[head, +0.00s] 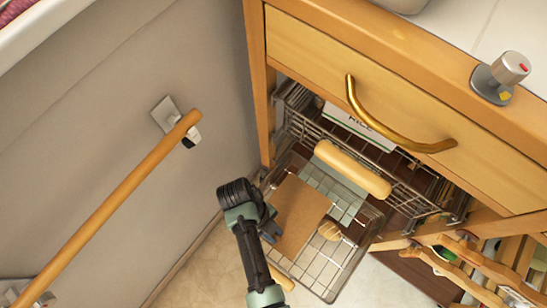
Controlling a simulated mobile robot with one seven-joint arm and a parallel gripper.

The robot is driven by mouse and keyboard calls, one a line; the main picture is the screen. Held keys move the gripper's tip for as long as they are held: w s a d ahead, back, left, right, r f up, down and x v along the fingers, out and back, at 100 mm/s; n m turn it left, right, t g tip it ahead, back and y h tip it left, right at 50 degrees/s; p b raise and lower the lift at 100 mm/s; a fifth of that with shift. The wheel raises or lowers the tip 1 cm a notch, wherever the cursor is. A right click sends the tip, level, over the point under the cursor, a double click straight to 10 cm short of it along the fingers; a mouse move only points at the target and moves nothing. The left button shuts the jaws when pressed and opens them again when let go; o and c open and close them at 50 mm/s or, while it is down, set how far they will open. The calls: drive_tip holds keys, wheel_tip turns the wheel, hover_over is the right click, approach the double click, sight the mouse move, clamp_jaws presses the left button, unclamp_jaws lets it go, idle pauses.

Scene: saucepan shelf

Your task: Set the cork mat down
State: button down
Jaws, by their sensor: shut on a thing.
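The cork mat (299,212) is a flat brown rectangle in the head view, over the left part of the lower pulled-out wire basket (345,262). My gripper (272,229) is at the mat's left edge and is shut on it. My wrist hides part of the fingers. I cannot tell whether the mat touches the basket floor or is held above it.
A round wooden item (329,231) lies in the basket, right of the mat. A wooden rail (108,208) runs along the left wall. A closed drawer with a brass handle (385,130) is above.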

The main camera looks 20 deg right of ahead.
wheel_tip(320, 180, down, 4)
drive_tip(key=shift+f+b, duration=0.15)
drive_tip(key=shift+b, duration=1.1)
drive_tip(key=c, duration=0.8)
unclamp_jaws()
drive_tip(key=p+v, duration=0.6)
drive_tip(key=v, duration=0.6)
